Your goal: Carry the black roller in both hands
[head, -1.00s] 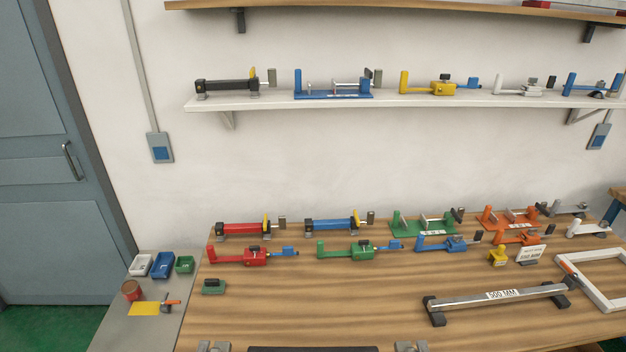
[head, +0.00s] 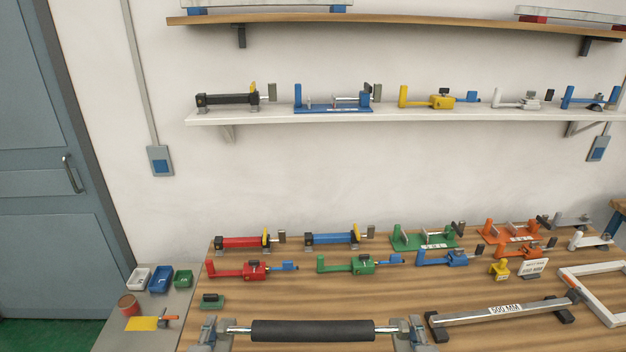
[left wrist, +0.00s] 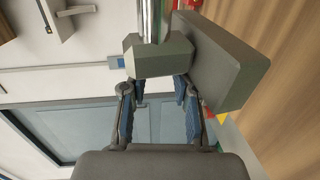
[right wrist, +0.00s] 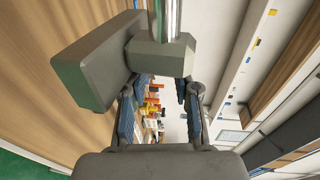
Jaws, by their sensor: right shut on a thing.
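The black roller (head: 313,330) lies level across the bottom middle of the head view, with a bright metal shaft at each end. My left gripper (head: 210,331) is at its left end and my right gripper (head: 410,330) at its right end. In the left wrist view, a grey faceted end block (left wrist: 158,56) on the shaft sits between the fingertips, which close on its sides. In the right wrist view, the fingers likewise close on the other end block (right wrist: 160,55). The gap below the roller is hidden.
A wooden bench (head: 330,288) carries red, blue, green and orange clamp-like fixtures in rows. A 500 MM bar (head: 505,310) lies right of the roller, near my right gripper. A small green block (head: 210,301) lies near my left gripper. Shelves (head: 400,112) line the wall behind.

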